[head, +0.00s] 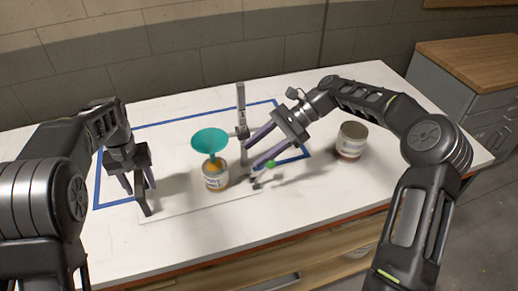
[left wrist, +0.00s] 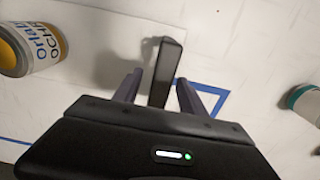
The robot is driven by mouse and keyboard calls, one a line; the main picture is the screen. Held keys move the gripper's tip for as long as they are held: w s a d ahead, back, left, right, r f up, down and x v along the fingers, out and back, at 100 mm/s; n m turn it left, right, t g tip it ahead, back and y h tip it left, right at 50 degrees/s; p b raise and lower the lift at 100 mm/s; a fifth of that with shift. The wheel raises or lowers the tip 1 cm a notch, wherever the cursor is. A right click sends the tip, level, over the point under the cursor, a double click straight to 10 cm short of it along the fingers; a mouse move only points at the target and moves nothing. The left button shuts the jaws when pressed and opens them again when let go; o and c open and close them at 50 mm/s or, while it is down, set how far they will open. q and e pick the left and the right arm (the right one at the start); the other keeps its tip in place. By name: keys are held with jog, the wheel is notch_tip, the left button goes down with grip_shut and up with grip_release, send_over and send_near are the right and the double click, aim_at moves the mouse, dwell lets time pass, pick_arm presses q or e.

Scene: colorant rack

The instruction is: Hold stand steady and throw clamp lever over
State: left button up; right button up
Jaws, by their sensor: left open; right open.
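The stand has a thin white base (head: 200,208) and a grey upright post (head: 241,110). A teal funnel (head: 210,140) sits over an open can (head: 215,178) beside the post; the can shows in the left wrist view (left wrist: 47,40). A green knob (head: 270,164), apparently the clamp lever's, is low to the right of the post. My left gripper (head: 138,187) is open, its fingers (left wrist: 158,80) on either side of a dark upright bar (left wrist: 166,65) at the base's left end; contact cannot be told. My right gripper (head: 252,157) is open, its fingers beside the post and close to the knob.
A second can (head: 351,141) stands on the white table to the right, near my right forearm. Blue tape (head: 180,119) outlines an area around the stand. A teal-rimmed container (left wrist: 304,103) shows at the left wrist view's right edge. A wooden-topped cabinet (head: 470,62) stands behind right.

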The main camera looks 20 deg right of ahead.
pick_arm(q)
jog(key=shift+r, duration=0.1)
notch_tip(320, 180, up, 12)
dwell(0.5)
dwell(0.4)
